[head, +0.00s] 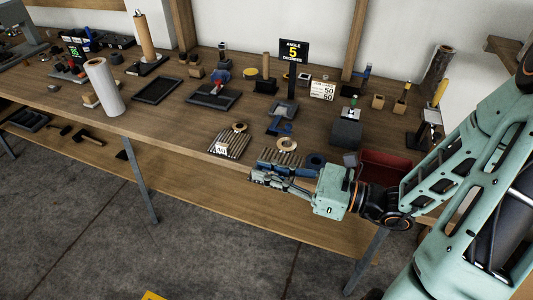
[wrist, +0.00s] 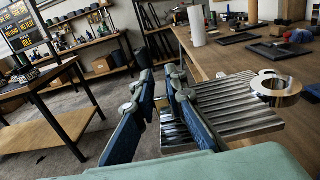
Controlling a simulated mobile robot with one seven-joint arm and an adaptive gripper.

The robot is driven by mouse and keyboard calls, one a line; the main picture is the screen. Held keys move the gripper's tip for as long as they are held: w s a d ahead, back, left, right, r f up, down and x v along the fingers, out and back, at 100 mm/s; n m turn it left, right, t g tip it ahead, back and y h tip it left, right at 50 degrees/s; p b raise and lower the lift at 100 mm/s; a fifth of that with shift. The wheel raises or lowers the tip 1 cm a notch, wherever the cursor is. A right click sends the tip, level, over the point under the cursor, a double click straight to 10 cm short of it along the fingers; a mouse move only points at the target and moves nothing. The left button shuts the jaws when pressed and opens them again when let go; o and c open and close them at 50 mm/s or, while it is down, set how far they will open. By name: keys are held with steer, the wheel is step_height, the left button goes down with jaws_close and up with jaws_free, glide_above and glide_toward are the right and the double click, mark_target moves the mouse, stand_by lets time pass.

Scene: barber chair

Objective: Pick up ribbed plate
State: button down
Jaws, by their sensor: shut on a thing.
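Two grey ribbed plates show at the table's front edge in the head view. One plate (head: 232,144) has a white tag and a ring by it. The other ribbed plate (head: 283,157) is right behind my gripper (head: 262,171), which partly covers it. In the wrist view my gripper (wrist: 160,105) has its blue fingers closed about a shiny ribbed metal part (wrist: 176,136). A broad ribbed plate (wrist: 235,108) with a metal ring (wrist: 276,88) at its far right lies just right of the fingers. The right finger hides where these ribbed parts meet.
The wooden table (head: 180,115) holds a white roll (head: 104,86), dark trays (head: 157,90), a grey block (head: 346,133) and a red bin (head: 385,168). A dark ring (head: 316,161) lies right of the plates. Open floor lies in front, with a lower shelf below.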

steer(key=shift+s+r+p, duration=0.3)
steer(key=shift+r+p, duration=0.25)
steer(key=shift+p, duration=0.65)
steer(key=shift+s+r+p, duration=0.3)
steer(key=shift+s+p, duration=0.6)
steer(key=shift+p, duration=0.65)
steer(key=shift+s+r+p, duration=0.25)
steer(key=shift+s+p, duration=0.7)
steer(key=shift+p, duration=0.55)
steer(key=shift+s+r+p, duration=0.3)
steer(key=shift+s+p, duration=0.6)
steer(key=shift+p, duration=0.65)
steer(key=w+d+r+m+t+h+p, duration=0.1)
steer(key=w, duration=0.2)
steer(key=w+d+m+t+h, duration=0.1)
steer(key=w+d+t, duration=0.1)
steer(key=w, duration=0.2)
steer(key=w+d+r+m+t+h+p, duration=0.1)
steer(key=w+d+m+t, duration=0.1)
steer(key=w, duration=0.1)
steer(key=shift+w+d+r+p, duration=0.2)
steer(key=shift+w+r+p, duration=0.1)
steer(key=shift+r, duration=0.05)
steer(key=w+d+r+m+t+h+p, duration=0.2)
steer(key=w+d+r+m+t+h, duration=0.1)
steer(key=w+d, duration=0.5)
steer(key=shift+w+d+m+t+h, duration=0.2)
steer(key=shift+w+m+t+h, duration=0.5)
steer(key=shift+h, duration=0.4)
